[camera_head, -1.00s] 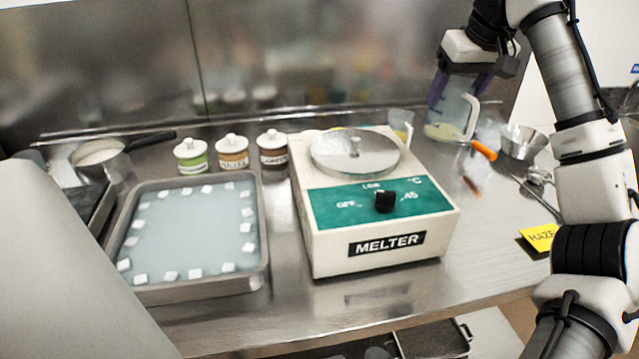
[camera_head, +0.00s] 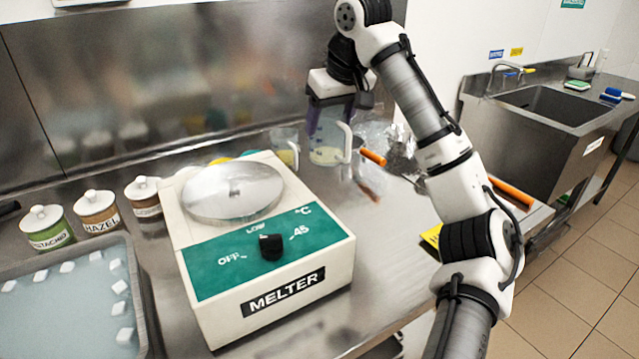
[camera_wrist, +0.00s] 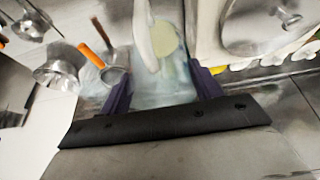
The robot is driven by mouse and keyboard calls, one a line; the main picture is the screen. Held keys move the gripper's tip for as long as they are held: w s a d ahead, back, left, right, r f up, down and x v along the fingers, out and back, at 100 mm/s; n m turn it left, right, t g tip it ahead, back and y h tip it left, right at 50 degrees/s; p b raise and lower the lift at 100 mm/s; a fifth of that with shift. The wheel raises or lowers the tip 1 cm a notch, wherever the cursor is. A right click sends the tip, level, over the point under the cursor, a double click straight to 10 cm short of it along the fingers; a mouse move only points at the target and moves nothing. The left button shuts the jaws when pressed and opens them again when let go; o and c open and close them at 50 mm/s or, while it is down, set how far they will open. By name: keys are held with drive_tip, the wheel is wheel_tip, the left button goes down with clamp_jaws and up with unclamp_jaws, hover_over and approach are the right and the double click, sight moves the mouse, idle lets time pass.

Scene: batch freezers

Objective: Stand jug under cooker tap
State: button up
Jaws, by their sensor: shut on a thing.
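A clear jug (camera_head: 327,138) with a white handle and some pale yellow liquid low inside is in my gripper (camera_head: 330,108). My gripper points down, its purple fingers shut on the jug's sides near the top. The jug looks upright behind the melter; I cannot tell whether its base touches the counter. In the wrist view the jug (camera_wrist: 165,75) sits between the two purple fingers (camera_wrist: 160,92). No cooker tap is clearly recognisable in these views.
A white melter (camera_head: 265,265) stands left of the jug, with another clear jug (camera_head: 285,147) behind it. Lidded jars (camera_head: 97,212) and an ice tray (camera_head: 70,300) are farther left. An orange-handled tool (camera_head: 372,157) lies right of the jug. A sink (camera_head: 560,104) is at the far right.

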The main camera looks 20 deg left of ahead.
wheel_tip(320, 180, down, 14)
drive_tip(key=shift+f+p, duration=0.25)
drive_tip(key=shift+p, duration=0.25)
drive_tip(key=shift+f, duration=0.2)
drive_tip(key=o, duration=1)
